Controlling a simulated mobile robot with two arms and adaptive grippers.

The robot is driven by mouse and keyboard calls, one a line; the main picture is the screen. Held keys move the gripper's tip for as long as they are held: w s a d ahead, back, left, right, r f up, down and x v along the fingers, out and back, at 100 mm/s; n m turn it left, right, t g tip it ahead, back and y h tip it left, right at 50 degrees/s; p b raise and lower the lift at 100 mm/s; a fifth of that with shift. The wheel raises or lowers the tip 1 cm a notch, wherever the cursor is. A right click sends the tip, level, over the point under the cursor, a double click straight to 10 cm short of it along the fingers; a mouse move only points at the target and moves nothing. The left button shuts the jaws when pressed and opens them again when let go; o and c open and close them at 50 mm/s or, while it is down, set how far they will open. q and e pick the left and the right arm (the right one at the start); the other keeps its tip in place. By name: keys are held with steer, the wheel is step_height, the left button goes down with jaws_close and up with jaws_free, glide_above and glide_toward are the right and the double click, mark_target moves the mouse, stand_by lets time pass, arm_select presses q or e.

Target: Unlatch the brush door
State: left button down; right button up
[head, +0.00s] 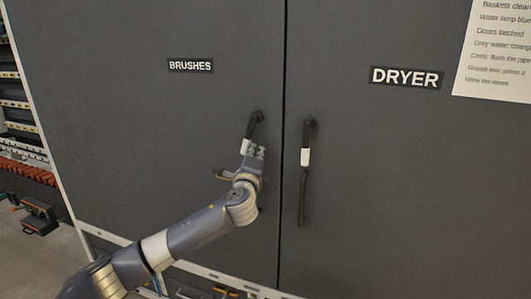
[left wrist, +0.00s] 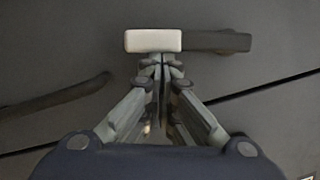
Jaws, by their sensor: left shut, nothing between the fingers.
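The brush door (head: 150,130) is a dark grey panel labelled BRUSHES, and it looks flush with its neighbour. Its handle (head: 256,118) near the right edge has a black upper part and a white section. My left gripper (head: 251,150) is at the white section and hides the part below. In the left wrist view the shut, empty fingers (left wrist: 163,62) meet at the lower edge of the white section (left wrist: 153,40). The handle's black part extends to the right there. I cannot tell whether the fingertips touch it. My right gripper is out of view.
The dryer door (head: 420,190) with its own handle (head: 306,158) stands just right of the seam. A dark curved bar (left wrist: 55,98) shows at left in the wrist view. Shelves (head: 15,100) stand at the far left. A paper notice (head: 500,50) is at upper right.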

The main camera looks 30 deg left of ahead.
mark_target(244, 148)
arm_select(q)
steer(key=a+m, duration=0.2)
steer(key=s+a+m+t, duration=0.1)
steer(key=m, duration=0.2)
steer(key=shift+a+b, duration=0.35)
steer(key=shift+a, duration=0.05)
steer(key=shift+s+a+r+m+t+h, duration=0.1)
steer(key=shift+a+r+m+t+h, duration=0.15)
steer(key=shift+a+m, duration=0.4)
steer(key=shift+s+a+r+m+t+h, duration=0.15)
steer(key=shift+a+r+m+h, duration=0.15)
steer(key=shift+m, duration=0.65)
steer(key=shift+s+a+r+m+t+h, duration=0.1)
steer(key=shift+a+r+m+t+h, duration=0.25)
steer(key=shift+m, duration=0.45)
steer(key=shift+f, duration=0.25)
